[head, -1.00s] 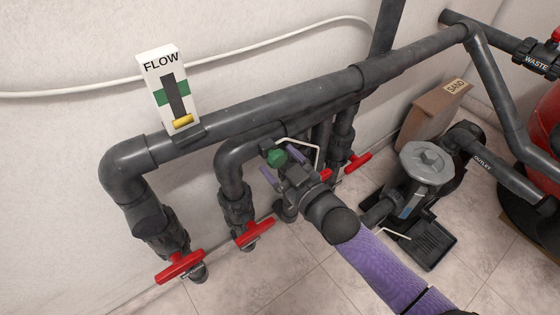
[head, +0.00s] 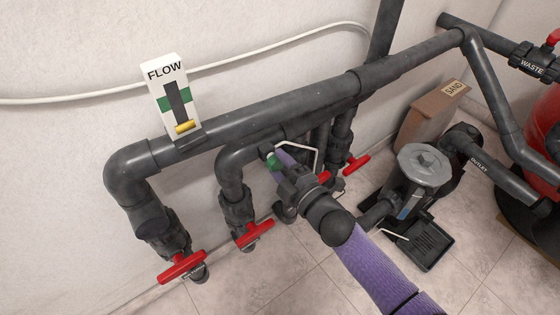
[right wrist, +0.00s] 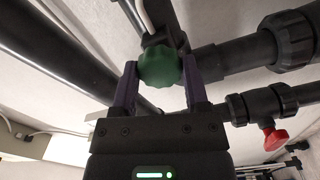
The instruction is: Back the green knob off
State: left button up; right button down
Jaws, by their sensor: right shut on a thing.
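The green knob (right wrist: 160,68) sits between the two purple fingers of my right gripper (right wrist: 160,85) in the right wrist view, and the fingers are shut on its sides. In the head view only a small part of the green knob (head: 272,161) shows past my right gripper (head: 277,163). The knob sits by the dark pipework under the long horizontal pipe (head: 260,108). My left gripper is not in view.
Red valve handles (head: 182,267) (head: 254,235) (head: 356,163) stand out below the pipes. A white FLOW gauge (head: 170,95) with a yellow marker sits on the horizontal pipe. A grey-lidded pump (head: 423,165) and a SAND box (head: 432,112) stand at the right.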

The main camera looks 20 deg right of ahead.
jog(key=shift+c, duration=1.2)
grip_release()
jog(key=shift+n, duration=0.4)
jog(key=shift+s+d, duration=0.15)
jog(key=shift+s, duration=0.25)
pick_arm(q)
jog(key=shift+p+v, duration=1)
jog(key=shift+p, duration=0.15)
pick_arm(e)
jog(key=v, duration=0.5)
jog(key=shift+s, duration=0.1)
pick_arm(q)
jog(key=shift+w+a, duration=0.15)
pick_arm(e)
jog(key=shift+s, duration=0.1)
